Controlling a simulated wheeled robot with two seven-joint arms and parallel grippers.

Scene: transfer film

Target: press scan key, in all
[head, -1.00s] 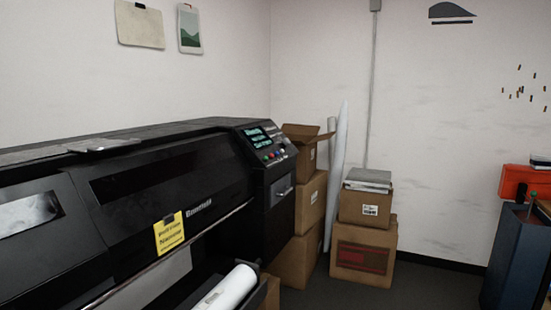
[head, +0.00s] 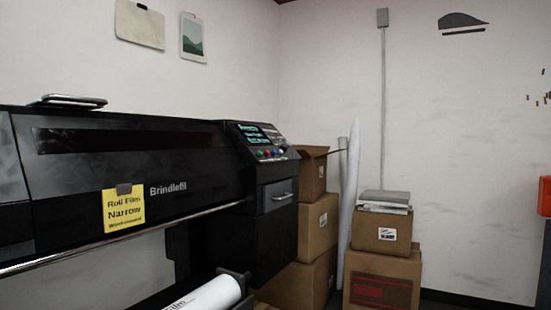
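A large black wide-format printer (head: 215,170) marked "Brindlefil" fills the left of the head view. Its control panel (head: 258,141) sits at the right end of its top, with lit screens and a row of several coloured buttons (head: 269,153) below them. The labels on the buttons are too small to read, so I cannot tell which is the scan key. Neither of my grippers is in view.
A white film roll (head: 207,296) sticks out low at the printer's front. Stacked cardboard boxes (head: 316,226) and a leaning white tube (head: 349,200) stand right of the printer. More boxes (head: 382,262) with grey sheets (head: 385,199) on top stand farther right. A red object (head: 544,196) is at the right edge.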

